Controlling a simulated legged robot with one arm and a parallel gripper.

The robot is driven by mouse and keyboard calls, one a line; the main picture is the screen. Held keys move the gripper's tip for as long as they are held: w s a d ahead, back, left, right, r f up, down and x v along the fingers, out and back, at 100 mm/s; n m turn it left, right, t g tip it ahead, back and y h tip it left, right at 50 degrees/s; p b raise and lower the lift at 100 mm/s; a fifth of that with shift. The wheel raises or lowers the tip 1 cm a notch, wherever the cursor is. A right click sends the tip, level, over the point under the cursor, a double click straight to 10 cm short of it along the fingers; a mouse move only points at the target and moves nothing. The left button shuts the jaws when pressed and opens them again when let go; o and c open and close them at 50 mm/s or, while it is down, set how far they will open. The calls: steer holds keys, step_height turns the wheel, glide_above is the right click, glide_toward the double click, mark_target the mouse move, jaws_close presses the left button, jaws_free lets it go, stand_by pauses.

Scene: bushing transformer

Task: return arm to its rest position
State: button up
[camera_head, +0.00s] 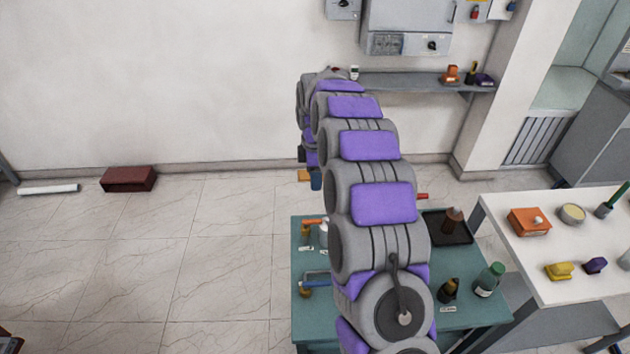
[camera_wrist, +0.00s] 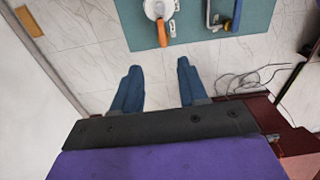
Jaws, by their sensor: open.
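My arm, grey with purple pads, reaches away from me over the teal table in the head view and hides part of it. My gripper (camera_wrist: 157,88) shows in the wrist view with two blue fingers spread apart. It is open, and nothing is between the fingers. Below them is pale tiled floor. The teal table (camera_wrist: 208,42) lies beyond the fingertips. In the head view the gripper is mostly hidden by my arm; only a small blue part (camera_head: 316,180) shows at its far end.
The teal table (camera_head: 472,318) holds a dark tray (camera_head: 462,237), a green bottle (camera_head: 489,280) and tools at its left edge. A white table (camera_head: 590,238) with several items stands right. A grey wall shelf (camera_head: 410,82) is behind my arm. The floor at left is mostly clear.

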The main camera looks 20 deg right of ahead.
stand_by(0.4)
steer(key=s+a+r+m+b, duration=0.1)
steer(key=s+a+r+m, duration=0.2)
steer(key=s, duration=0.8)
steer(key=s+a+r+m+b, duration=0.15)
steer(key=s+r+m, duration=0.25)
steer(key=s, duration=0.6)
steer(key=s+f+m+g+b, duration=0.1)
steer(key=s+m, duration=0.3)
steer(key=s, duration=0.9)
steer(key=s+f+m+b, duration=0.2)
steer(key=s+f+m, duration=0.2)
steer(key=s, duration=0.9)
steer(key=shift+s+d+m+g, duration=0.2)
steer(key=shift+d+m+g, duration=0.2)
steer(key=shift+m, duration=0.1)
